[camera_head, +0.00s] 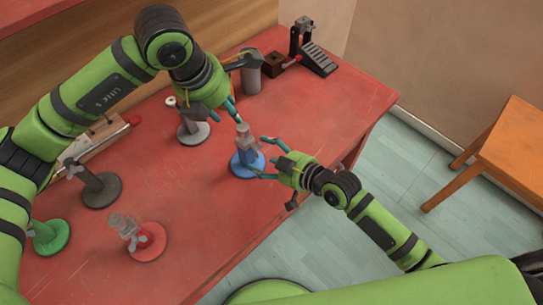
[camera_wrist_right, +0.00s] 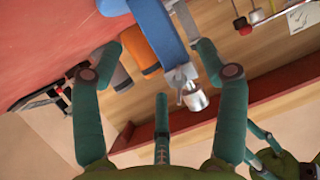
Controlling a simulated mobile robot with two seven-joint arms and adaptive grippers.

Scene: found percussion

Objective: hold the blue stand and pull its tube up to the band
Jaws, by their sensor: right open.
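The blue stand (camera_head: 240,168) is upright on the red table, with a grey tube and clamp (camera_head: 243,138) on top. My right gripper (camera_head: 262,158) is open at its right side, with fingers on either side of it. In the right wrist view the blue column (camera_wrist_right: 158,28) lies between the fingertips of my right gripper (camera_wrist_right: 158,52); contact is unclear. A wing nut and silver tube end (camera_wrist_right: 195,99) show there. My left gripper (camera_head: 234,106) is just above and behind the tube; whether it is open is unclear. The band cannot be made out for certain.
A dark stand (camera_head: 100,190), a red stand (camera_head: 149,243) and a green stand (camera_head: 50,237) are at left. A grey can (camera_head: 250,78) and a black pedal (camera_head: 319,59) are at the back. The table's front middle is clear.

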